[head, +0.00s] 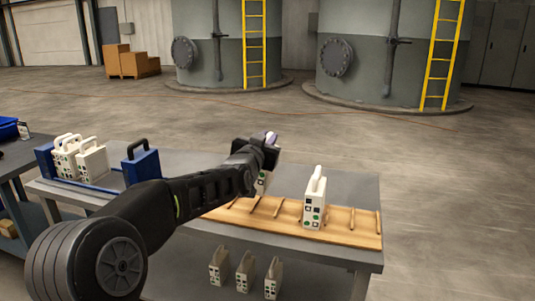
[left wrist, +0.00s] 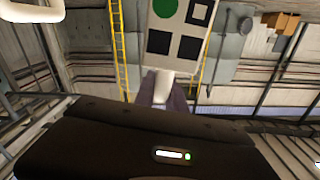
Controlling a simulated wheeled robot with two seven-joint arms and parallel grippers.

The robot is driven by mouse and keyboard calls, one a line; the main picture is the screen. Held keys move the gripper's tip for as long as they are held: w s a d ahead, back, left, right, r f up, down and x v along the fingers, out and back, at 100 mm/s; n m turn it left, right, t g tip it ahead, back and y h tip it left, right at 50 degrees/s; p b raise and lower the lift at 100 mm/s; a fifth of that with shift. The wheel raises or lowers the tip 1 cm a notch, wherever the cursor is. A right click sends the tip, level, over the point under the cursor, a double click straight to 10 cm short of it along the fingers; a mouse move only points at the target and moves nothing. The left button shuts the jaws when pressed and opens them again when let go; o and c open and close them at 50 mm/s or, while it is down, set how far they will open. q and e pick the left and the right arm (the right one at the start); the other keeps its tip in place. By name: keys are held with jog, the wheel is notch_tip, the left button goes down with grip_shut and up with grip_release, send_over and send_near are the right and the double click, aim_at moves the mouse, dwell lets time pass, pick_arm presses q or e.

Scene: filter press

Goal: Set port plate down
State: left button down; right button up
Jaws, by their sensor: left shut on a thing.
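My left gripper (head: 270,141) is over the table, above the left part of the wooden rack (head: 352,232). It is shut on the handle of a pale port plate (head: 261,184), which hangs below it, mostly hidden by my wrist and arm. In the left wrist view this plate (left wrist: 178,48) shows a green circle and dark squares, and its white handle is between the fingers (left wrist: 164,88). I cannot tell whether its bottom touches the rack. Another similar plate (head: 314,203) stands upright on the rack to the right. My right gripper is out of view.
The blue press frame (head: 142,165) with several pale plates (head: 92,160) stands at the table's left. The rack has thin wooden dividers with open gaps. Several plates (head: 244,272) stand lower down, below the tabletop (head: 350,186). Tanks are far behind.

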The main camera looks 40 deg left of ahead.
pick_arm(q)
jog(key=shift+r, duration=0.85)
jog(key=shift+f, duration=0.1)
